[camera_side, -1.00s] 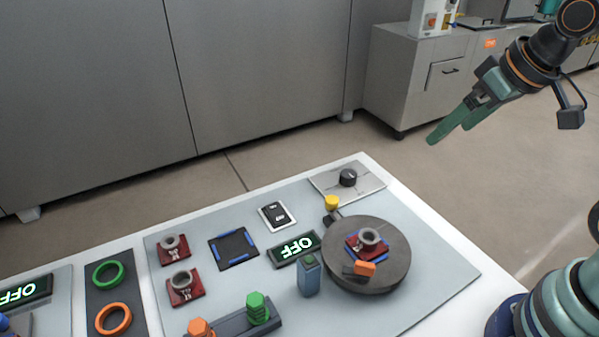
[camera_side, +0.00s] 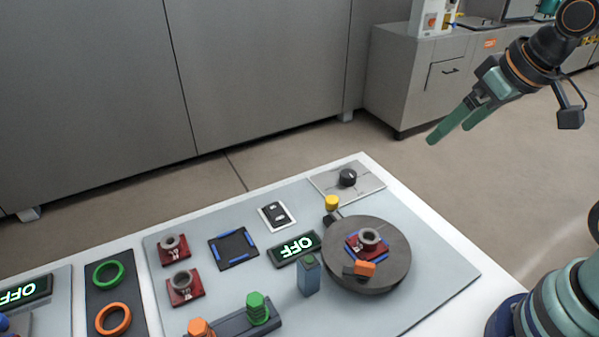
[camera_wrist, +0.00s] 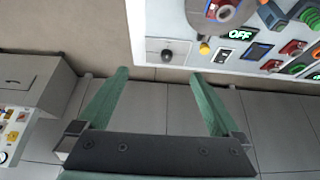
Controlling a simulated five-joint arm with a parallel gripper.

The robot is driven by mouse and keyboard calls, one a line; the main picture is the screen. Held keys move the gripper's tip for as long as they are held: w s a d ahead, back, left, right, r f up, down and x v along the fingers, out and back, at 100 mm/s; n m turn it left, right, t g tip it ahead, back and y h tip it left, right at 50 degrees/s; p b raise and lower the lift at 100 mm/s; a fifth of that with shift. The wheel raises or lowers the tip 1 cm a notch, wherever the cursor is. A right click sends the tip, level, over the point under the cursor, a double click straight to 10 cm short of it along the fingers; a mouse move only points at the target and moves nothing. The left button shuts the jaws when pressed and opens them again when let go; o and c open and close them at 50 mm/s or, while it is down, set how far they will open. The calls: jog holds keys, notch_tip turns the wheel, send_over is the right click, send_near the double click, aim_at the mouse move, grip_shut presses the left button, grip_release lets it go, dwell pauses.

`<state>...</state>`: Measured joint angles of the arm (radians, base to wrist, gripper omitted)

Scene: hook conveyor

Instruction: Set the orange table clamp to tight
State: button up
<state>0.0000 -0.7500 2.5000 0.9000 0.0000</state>
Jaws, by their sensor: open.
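The orange table clamp (camera_side: 364,268) is a small orange block on a dark base, on the front part of the round grey turntable (camera_side: 395,272) in the side view. It sits beside a red plate with a grey ring (camera_side: 369,240) on blue-edged markings. I cannot tell its setting from its look. My gripper (camera_side: 452,131) is open and empty, with green fingers, high above and to the right of the table's back corner. In the wrist view my gripper (camera_wrist: 158,85) is spread wide with nothing between the fingers. The turntable is partly cut off at the top there.
A black knob (camera_side: 348,177) on a plate and a yellow knob (camera_side: 331,202) stand behind the turntable. A blue-grey post (camera_side: 309,277), an OFF display (camera_side: 296,249), a rocker switch (camera_side: 277,215) and a bolt rack (camera_side: 233,322) lie left. The board's right front is clear.

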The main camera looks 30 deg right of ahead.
jog(key=shift+a, duration=0.25)
jog(key=c, duration=0.7)
jog(key=a+f+n+g, duration=0.1)
jog(key=a, duration=0.2)
jog(key=a+f+n+g, duration=0.1)
jog(key=a+n, duration=0.1)
jog(key=a, duration=0.1)
jog(key=a+n+g, duration=0.1)
jog(key=a+n, duration=0.1)
jog(key=a, duration=0.2)
jog(key=shift+s+f+y, duration=0.2)
jog(key=shift+f+y, duration=0.2)
jog(key=shift+c, duration=0.9)
jog(key=n+g, duration=0.3)
jog(key=n, duration=0.1)
send_over(366, 264)
notch_tip(366, 264, down, 3)
jog(key=shift+h, duration=0.4)
notch_tip(366, 264, down, 12)
jog(key=shift+r, duration=0.1)
grip_shut()
